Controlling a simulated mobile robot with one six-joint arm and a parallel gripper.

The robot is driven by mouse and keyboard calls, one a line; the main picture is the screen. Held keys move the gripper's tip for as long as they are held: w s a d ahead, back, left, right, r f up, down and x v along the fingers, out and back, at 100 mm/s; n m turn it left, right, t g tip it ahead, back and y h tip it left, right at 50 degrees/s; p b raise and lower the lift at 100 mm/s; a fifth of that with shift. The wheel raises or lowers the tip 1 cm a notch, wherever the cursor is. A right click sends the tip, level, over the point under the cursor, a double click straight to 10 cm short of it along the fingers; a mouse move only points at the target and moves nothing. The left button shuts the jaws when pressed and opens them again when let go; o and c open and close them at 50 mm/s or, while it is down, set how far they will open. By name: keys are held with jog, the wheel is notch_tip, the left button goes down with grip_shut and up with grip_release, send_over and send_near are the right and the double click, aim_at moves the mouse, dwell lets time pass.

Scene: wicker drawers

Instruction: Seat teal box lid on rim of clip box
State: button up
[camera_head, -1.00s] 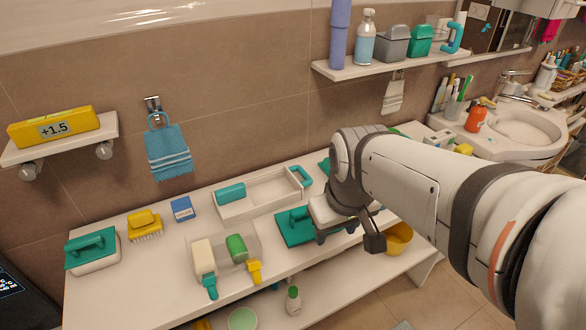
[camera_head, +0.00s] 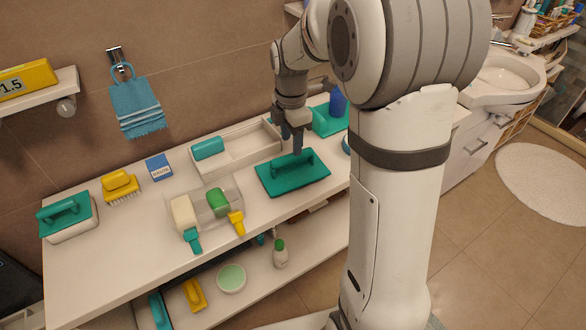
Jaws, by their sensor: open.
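A flat teal lid with a raised bar handle (camera_head: 293,174) lies on the white counter, right of centre. My gripper (camera_head: 297,148) points down at the lid's handle, with its fingers open. The fingers overlap the handle's far side in this view; I cannot tell whether they touch it or straddle it. A white box (camera_head: 72,227) with a similar teal handled lid (camera_head: 64,211) on top stands at the counter's left end. Another teal piece (camera_head: 330,119) is partly visible behind my gripper, to its right. I cannot tell for sure which container is the clip box.
A white divided tray (camera_head: 240,150) with a teal block lies behind the lid. A clear tray with two brushes (camera_head: 205,208), a yellow brush (camera_head: 120,187) and a blue packet (camera_head: 159,167) are further left. My arm hides the counter's right end. A shelf below holds a bottle (camera_head: 280,254).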

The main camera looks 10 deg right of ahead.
jog(key=f, duration=0.5)
jog(key=shift+s+f, duration=0.2)
jog(key=shift+f, duration=0.1)
grip_shut()
